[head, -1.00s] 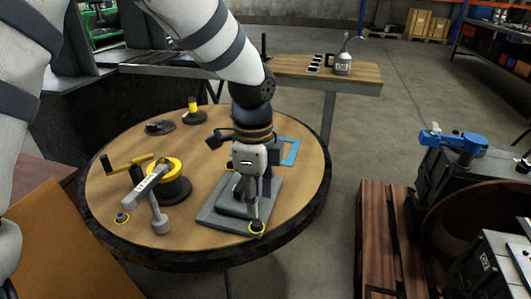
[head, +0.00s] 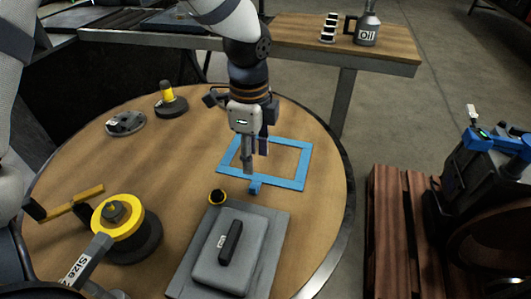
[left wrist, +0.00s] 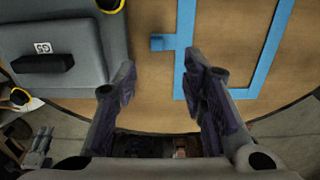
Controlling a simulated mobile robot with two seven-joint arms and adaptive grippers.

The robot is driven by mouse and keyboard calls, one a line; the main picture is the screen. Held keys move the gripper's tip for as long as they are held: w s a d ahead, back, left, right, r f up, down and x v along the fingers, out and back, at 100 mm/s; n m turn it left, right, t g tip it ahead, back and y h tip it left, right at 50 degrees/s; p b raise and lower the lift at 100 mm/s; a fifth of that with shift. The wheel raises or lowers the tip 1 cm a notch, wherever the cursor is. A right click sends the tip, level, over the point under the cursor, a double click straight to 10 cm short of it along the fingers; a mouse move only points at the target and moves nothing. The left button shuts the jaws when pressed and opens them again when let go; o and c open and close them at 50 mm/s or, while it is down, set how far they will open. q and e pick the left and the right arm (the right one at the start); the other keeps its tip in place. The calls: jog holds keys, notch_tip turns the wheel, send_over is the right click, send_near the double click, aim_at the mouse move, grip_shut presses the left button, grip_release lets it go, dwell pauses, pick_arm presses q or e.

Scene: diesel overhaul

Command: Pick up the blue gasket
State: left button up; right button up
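The blue gasket (head: 307,165) is a flat rectangular frame with a small tab, lying on the round wooden table. My left gripper (head: 255,168) points down over its left part, in front of some of the frame. In the left wrist view the gasket (left wrist: 184,70) lies beyond and to the right of the fingertips, with its tab in line with the gap between them. My left gripper (left wrist: 162,75) is open and empty there. The height of the fingertips above the gasket is hard to tell. My right gripper is not in view.
A grey plate with a handled block (head: 222,250) lies in front of the gasket. A yellow-topped spool (head: 122,225) and a wrench stand at front left. A yellow-capped part (head: 169,100) stands at back left. A bench holds an oil can (head: 367,30). Table right of the gasket is clear.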

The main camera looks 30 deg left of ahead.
aim_at(253, 186)
pick_arm(q)
jog(key=f, duration=0.9)
jog(key=shift+s+b, duration=0.25)
jog(key=shift+b, duration=0.15)
jog(key=shift+r, duration=0.15)
grip_shut()
